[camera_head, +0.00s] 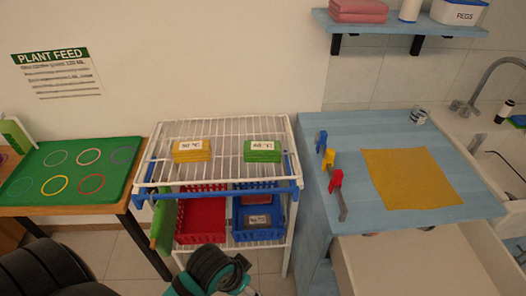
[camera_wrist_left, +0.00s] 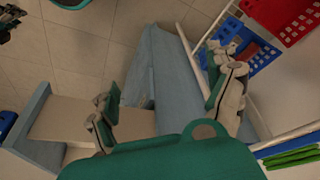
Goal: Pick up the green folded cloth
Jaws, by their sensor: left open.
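The green folded cloth (camera_head: 263,151) lies as a flat stack with a white label on the right part of the white wire rack's top shelf. Green layers, likely the same cloth (camera_wrist_left: 292,157), show at the lower right edge of the left wrist view. My left gripper (camera_wrist_left: 165,80) has its two fingers spread wide with nothing between them; the cloth is outside them. In the head view a teal and black part of my arm shows at the bottom, in front of the rack, and its fingertips cannot be made out. My right gripper is not in view.
A yellow folded cloth (camera_head: 192,152) lies left on the rack (camera_head: 222,128). A blue rail (camera_head: 225,192) crosses its front; red (camera_head: 201,222) and blue (camera_head: 258,228) baskets sit below. A green board (camera_head: 75,170) is left; a blue counter (camera_head: 355,135) with a yellow cloth (camera_head: 410,178) is right.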

